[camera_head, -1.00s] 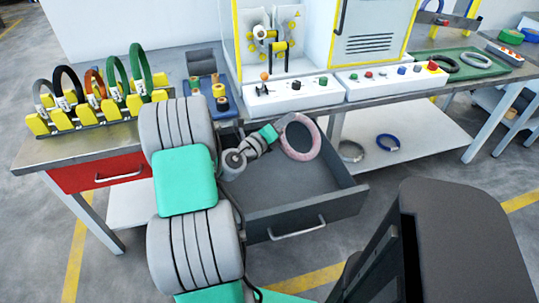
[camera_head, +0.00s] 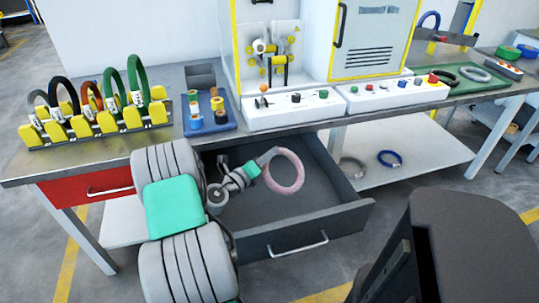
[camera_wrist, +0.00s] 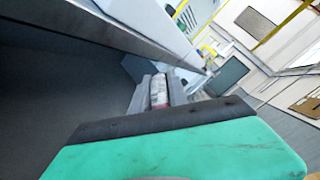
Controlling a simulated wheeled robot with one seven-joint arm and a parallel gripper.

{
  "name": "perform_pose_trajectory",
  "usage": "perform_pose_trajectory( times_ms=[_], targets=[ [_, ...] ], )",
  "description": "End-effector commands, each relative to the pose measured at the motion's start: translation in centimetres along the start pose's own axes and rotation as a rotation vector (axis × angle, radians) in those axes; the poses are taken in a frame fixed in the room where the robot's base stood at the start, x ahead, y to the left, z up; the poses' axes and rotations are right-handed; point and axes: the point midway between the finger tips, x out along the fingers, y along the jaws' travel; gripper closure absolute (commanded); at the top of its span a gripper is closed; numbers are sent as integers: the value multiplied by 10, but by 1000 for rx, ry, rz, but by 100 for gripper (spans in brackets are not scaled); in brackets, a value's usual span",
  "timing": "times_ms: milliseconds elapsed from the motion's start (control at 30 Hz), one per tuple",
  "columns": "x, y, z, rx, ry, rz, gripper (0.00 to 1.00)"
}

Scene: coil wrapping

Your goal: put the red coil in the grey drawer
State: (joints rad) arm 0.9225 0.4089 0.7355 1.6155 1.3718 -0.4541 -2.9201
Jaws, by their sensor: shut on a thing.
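The red coil, a pinkish ring (camera_head: 301,172) with a pale, wrapped-looking surface, is in my gripper (camera_head: 266,157). My gripper is shut on the ring's upper left side. The ring hangs tilted over the inside of the open grey drawer (camera_head: 345,219); I cannot tell whether it touches the drawer floor. In the wrist view, a short piece of the coil (camera_wrist: 159,92) shows between the grey fingers (camera_wrist: 158,98), and the rest is hidden.
A closed red drawer (camera_head: 85,186) is left of the grey one. A rack of several coils (camera_head: 95,127) and a blue tray (camera_head: 222,127) stand on the table. A blue ring (camera_head: 389,159) and a grey ring (camera_head: 353,168) lie on the lower shelf.

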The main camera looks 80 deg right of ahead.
Motion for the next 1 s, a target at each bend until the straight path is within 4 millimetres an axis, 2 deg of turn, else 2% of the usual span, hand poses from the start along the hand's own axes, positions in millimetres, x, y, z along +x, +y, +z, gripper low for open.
perform_pose_trajectory(
  times_ms=[267,300,567,800,933,1000],
  targets=[
    [0,4,-3,1,-2,-2,100],
    [0,5,-4,0,0,0,79],
    [0,5,-4,0,0,-1,58],
    [0,4,-3,0,0,-1,58],
    [0,-7,5,2,-1,-3,58],
    [-11,-8,2,-5,1,3,58]
  ],
)
